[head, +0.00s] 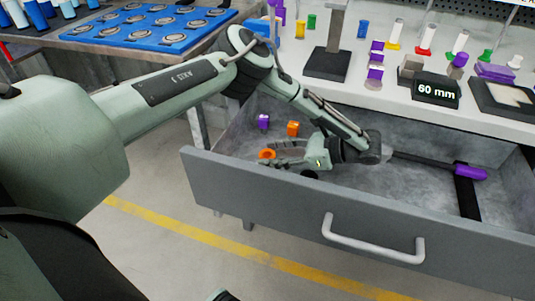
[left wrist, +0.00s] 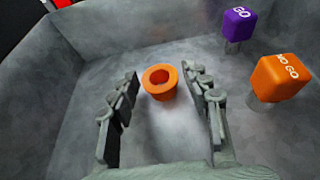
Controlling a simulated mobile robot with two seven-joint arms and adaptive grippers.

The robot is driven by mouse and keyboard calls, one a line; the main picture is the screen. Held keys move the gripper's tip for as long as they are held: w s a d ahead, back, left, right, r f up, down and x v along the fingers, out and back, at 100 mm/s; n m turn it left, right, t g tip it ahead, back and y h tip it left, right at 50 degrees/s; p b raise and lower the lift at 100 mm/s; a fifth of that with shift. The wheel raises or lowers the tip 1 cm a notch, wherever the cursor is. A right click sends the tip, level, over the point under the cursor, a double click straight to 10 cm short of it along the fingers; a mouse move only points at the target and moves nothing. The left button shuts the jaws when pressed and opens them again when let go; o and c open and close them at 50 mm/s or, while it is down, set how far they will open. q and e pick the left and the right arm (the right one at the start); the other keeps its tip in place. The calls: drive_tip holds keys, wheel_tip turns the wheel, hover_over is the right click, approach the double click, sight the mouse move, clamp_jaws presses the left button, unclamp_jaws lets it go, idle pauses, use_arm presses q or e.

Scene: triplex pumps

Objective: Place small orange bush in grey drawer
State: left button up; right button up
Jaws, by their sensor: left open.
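The small orange bush (head: 267,154) is inside the open grey drawer (head: 320,198), toward its left end. In the left wrist view the bush (left wrist: 160,83) is a short orange ring with a dark hole, and it appears to stand on the drawer floor. My left gripper (head: 278,156) reaches down into the drawer. In the left wrist view its two fingers (left wrist: 165,100) are apart, one on each side of the bush, with visible gaps. My right gripper is not in view.
A purple GO gauge (left wrist: 239,22) and an orange NO GO gauge (left wrist: 278,77) are in the drawer near the bush. A purple-handled tool (head: 470,172) lies at the drawer's right. The worktop above holds a 60 mm display (head: 437,89) and several small parts.

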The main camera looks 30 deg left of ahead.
use_arm(q)
drive_tip(key=v, duration=1)
drive_tip(key=shift+d+r, duration=0.1)
idle(0.6)
